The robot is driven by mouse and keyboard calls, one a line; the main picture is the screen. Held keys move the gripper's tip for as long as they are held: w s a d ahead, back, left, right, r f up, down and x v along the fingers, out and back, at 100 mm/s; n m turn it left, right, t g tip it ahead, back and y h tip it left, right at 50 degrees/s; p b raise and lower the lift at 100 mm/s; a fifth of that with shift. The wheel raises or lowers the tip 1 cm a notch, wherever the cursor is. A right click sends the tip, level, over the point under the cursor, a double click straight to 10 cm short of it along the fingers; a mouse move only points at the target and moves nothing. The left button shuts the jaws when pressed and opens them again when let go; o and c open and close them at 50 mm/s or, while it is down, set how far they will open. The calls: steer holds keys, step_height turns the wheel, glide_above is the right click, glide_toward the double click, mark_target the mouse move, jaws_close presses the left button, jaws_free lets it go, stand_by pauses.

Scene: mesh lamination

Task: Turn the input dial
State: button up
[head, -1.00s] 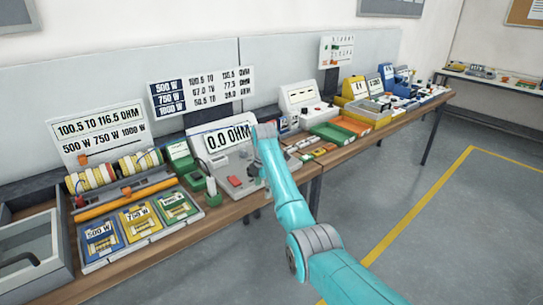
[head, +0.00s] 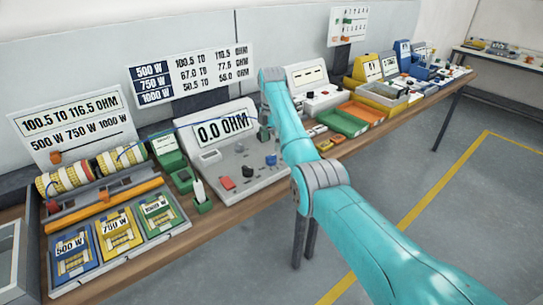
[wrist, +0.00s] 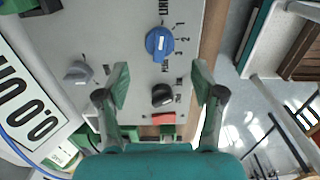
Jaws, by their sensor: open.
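The meter panel (head: 215,166) reads 0.0 OHM on its screen (head: 222,127). I cannot read which label says input. The blue dial (head: 271,160) and black knob (head: 247,171) also show in the head view. My gripper (wrist: 161,84) is open and empty above the panel. In the wrist picture the black knob lies between its fingers, with the blue dial beyond the fingertips. In the head view my arm mostly hides the gripper.
A red switch (wrist: 163,118) sits near the black knob. A blue cable (wrist: 25,160) runs near the screen. A green holder (head: 202,200) stands left of the panel, and coloured trays (head: 345,121) lie to the right. The floor in front of the bench is clear.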

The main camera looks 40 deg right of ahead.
mark_target(271, 156)
step_height(271, 156, down, 7)
steer(key=shift+f, duration=0.15)
stand_by(0.4)
steer(key=c, duration=1.2)
